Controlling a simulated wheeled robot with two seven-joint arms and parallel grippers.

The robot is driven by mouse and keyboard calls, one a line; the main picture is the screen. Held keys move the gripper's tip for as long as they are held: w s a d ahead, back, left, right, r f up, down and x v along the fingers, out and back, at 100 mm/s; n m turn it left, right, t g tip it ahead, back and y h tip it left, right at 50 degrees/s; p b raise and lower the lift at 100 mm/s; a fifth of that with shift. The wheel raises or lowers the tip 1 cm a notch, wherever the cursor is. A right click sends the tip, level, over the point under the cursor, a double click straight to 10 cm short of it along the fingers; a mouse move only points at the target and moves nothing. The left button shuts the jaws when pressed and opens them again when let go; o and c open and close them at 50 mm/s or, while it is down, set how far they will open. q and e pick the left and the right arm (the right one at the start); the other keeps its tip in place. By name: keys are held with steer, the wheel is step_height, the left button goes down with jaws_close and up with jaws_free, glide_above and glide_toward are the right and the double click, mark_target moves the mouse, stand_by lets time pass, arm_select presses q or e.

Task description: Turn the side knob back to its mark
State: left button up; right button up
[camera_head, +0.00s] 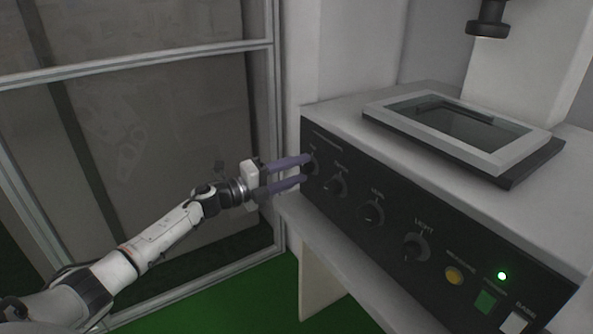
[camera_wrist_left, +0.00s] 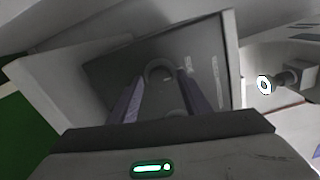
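The black control panel (camera_head: 385,215) is the front of a light grey machine, with a row of dark knobs. The side knob (camera_head: 309,167) is the leftmost one, at the panel's left end. My left gripper (camera_head: 304,170) is at this knob, its two purple fingers apart, one above and one below it. In the left wrist view the knob (camera_wrist_left: 160,73) shows as a dark round shape between the open fingertips (camera_wrist_left: 162,88). I cannot tell whether the fingers touch it. Its mark is too small to read. My right gripper is in neither view.
Other knobs (camera_head: 371,213) follow to the right, then a yellow button (camera_head: 453,276), a lit green lamp (camera_head: 502,275) and switches. A framed glass plate (camera_head: 460,128) lies on top. A metal-framed partition (camera_head: 272,130) stands close left of the machine.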

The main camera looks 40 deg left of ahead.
arm_select(q)
steer(key=shift+o, duration=0.3)
steer(key=v, duration=1)
steer(key=shift+s, duration=0.1)
stand_by(2.4)
